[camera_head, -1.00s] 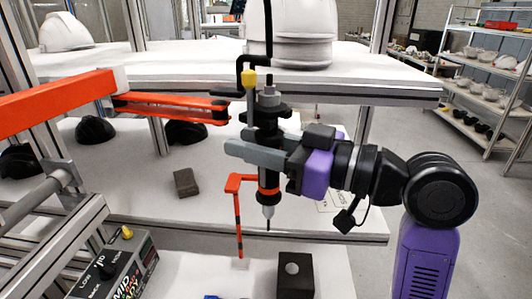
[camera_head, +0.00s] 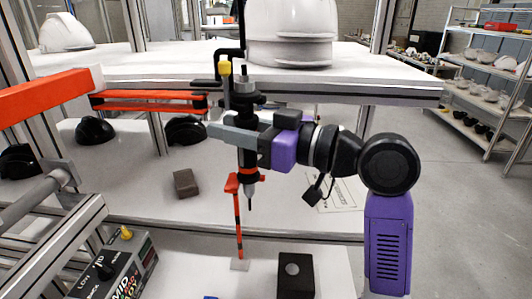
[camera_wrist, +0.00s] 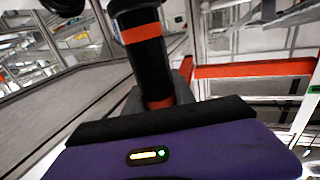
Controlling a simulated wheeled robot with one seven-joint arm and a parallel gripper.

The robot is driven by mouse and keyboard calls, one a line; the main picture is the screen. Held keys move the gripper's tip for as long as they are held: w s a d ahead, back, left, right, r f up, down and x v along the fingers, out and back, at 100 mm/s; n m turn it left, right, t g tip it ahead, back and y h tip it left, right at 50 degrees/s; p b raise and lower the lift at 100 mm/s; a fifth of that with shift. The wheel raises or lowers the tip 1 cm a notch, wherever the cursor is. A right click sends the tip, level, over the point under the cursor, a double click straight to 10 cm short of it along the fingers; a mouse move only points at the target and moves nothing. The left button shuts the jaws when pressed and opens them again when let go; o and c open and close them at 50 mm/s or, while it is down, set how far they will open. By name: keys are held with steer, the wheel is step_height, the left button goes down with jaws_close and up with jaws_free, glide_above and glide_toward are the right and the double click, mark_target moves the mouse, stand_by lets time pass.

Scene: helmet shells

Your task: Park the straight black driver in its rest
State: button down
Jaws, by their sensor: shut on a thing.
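The black driver (camera_head: 247,159), with orange bands and a metal nose, hangs upright, tip down. My gripper (camera_head: 235,135) is shut around its body from the right. In the wrist view the driver (camera_wrist: 146,55) stands just past the purple gripper body. A red bracket (camera_head: 232,181) on a red-and-black striped post (camera_head: 238,225) looks like the rest. It stands right beside the driver's lower end, at its left in the picture. The driver's nose is level with the bracket; I cannot tell whether they touch.
A black block (camera_head: 295,275) stands right of the post's foot, and a control box (camera_head: 115,265) at lower left. A shelf with a white helmet (camera_head: 290,35) is behind. A dark brown block (camera_head: 186,183) lies on the bench.

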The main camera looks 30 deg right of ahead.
steer(key=shift+c, duration=1)
jaws_free()
steer(key=v, duration=1.1)
stand_by(0.4)
